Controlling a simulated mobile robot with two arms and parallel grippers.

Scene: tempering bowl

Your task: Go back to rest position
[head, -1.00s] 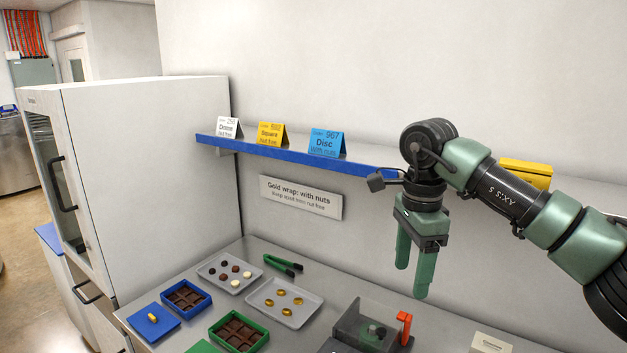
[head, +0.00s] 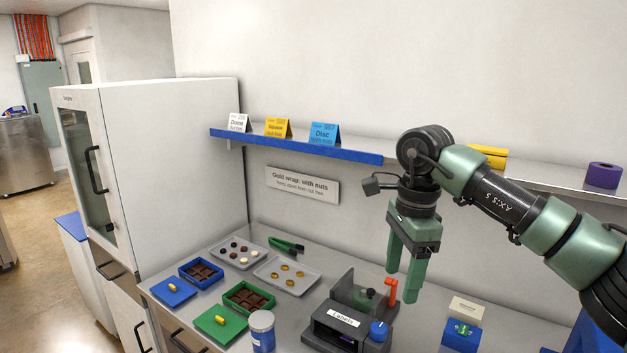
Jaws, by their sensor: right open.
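My right gripper (head: 404,278) hangs in the air at the right of the head view, fingers pointing down. Its jaws are open, with nothing between them. It is in front of the wall and above the counter (head: 345,262), near the label machine (head: 345,322). My left gripper is not in view.
The blue-edged shelf (head: 300,147) carries white, yellow and blue cards. On the counter are a tray of chocolates (head: 238,253), a tray of gold pieces (head: 287,275), a blue mold (head: 201,273), a green mold (head: 249,297) and a lidded jar (head: 262,332). A white cabinet (head: 170,165) stands left.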

